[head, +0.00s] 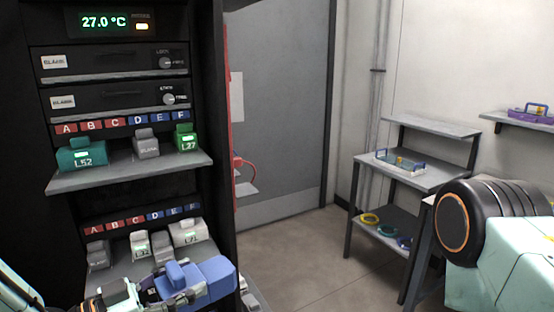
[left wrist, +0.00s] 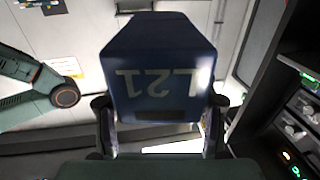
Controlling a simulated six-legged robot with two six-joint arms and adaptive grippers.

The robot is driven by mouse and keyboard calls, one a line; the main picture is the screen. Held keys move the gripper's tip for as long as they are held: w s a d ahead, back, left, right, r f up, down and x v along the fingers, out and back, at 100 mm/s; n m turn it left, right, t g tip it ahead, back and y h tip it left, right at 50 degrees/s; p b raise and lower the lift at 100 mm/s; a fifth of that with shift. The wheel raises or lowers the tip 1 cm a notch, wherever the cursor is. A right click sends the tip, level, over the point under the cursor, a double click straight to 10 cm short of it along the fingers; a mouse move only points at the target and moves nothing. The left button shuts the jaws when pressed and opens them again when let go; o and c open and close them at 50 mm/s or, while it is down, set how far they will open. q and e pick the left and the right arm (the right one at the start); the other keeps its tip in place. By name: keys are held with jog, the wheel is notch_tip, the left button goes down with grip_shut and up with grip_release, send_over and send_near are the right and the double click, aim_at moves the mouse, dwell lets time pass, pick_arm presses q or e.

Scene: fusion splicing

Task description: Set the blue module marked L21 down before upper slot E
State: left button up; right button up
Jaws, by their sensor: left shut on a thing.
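My right gripper is out of view.
A teal module L52 (head: 82,155) stands at the upper shelf's left. The lower shelf holds grey modules and white ones, including L71-like white module (head: 190,232), partly near the blue module. A grey side table (head: 430,178) stands at right; the floor between is clear.

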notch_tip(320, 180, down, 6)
jog(key=b, duration=0.4)
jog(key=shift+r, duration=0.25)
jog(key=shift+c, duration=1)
pick_arm(q)
jog(key=s+a+f+n+t+y, duration=0.1)
jog(key=s+f+n+t+y, duration=0.3)
jog(key=f, duration=0.6)
jog(key=s+y, duration=0.1)
jog(key=s, duration=0.1)
jog(key=shift+s+a+n+t, duration=0.3)
jog(key=shift+s+a+t, duration=0.05)
jog(key=shift+t, duration=0.05)
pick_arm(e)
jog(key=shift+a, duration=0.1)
